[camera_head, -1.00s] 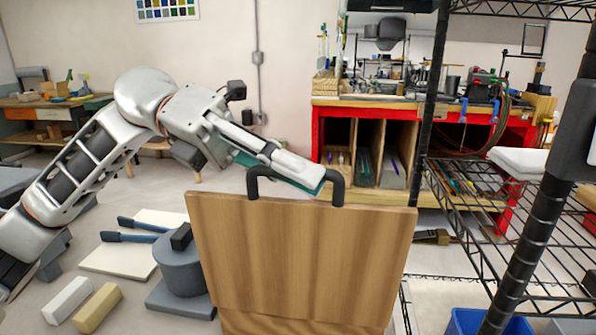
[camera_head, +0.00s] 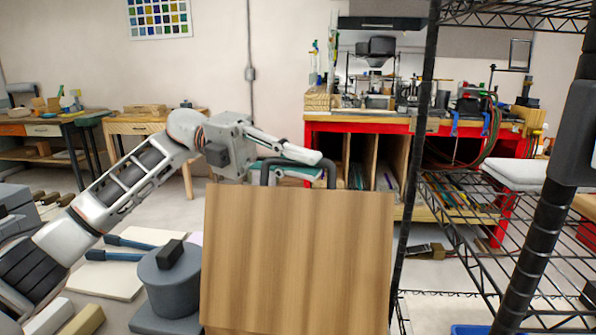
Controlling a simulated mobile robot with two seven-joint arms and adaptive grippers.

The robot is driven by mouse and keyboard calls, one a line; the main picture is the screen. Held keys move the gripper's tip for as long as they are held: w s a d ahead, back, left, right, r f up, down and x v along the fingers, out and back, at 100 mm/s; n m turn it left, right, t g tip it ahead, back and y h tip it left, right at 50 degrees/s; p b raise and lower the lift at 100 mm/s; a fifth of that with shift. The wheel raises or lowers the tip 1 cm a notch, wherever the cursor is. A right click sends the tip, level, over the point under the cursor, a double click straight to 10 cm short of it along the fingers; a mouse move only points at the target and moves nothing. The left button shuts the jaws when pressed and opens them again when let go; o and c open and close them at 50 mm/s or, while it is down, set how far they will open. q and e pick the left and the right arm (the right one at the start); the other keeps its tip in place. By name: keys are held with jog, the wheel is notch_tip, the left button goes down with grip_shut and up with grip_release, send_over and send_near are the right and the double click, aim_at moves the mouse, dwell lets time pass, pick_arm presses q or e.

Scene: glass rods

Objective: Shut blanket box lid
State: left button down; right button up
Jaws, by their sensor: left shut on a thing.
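The blanket box lid (camera_head: 297,260) is a wooden panel that stands raised in the middle of the head view, its broad face towards me. A dark bar handle (camera_head: 265,172) sits on its top edge. My left gripper (camera_head: 312,165) reaches in from the left and is shut at the handle, its fingers around the bar. The exact contact is partly hidden by the fingers. The box body is not clearly visible below the lid. My right gripper is not in view.
A grey round pot with a black knob (camera_head: 169,280) stands left of the lid, beside a pale board (camera_head: 105,282) with blue-handled tools. A black wire shelf rack (camera_head: 470,220) stands close on the right. A red workbench (camera_head: 480,128) is behind.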

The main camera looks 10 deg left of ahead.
pick_arm(q)
jog(key=shift+w+f+n+b, duration=0.2)
jog(key=shift+w+f, duration=0.1)
jog(key=shift+w, duration=0.2)
jog(key=shift+w+f+n+b, duration=0.1)
jog(key=shift+w+f+n, duration=0.15)
jog(key=shift+w, duration=0.25)
jog(key=shift+w+f, duration=0.15)
jog(key=shift+w, duration=0.2)
jog(key=shift+w+n, duration=0.1)
jog(key=shift+n, duration=0.15)
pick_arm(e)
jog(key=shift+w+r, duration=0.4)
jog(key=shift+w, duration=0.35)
pick_arm(q)
jog(key=c, duration=2.4)
grip_release()
jog(key=v, duration=1.2)
jog(key=shift+f, duration=0.2)
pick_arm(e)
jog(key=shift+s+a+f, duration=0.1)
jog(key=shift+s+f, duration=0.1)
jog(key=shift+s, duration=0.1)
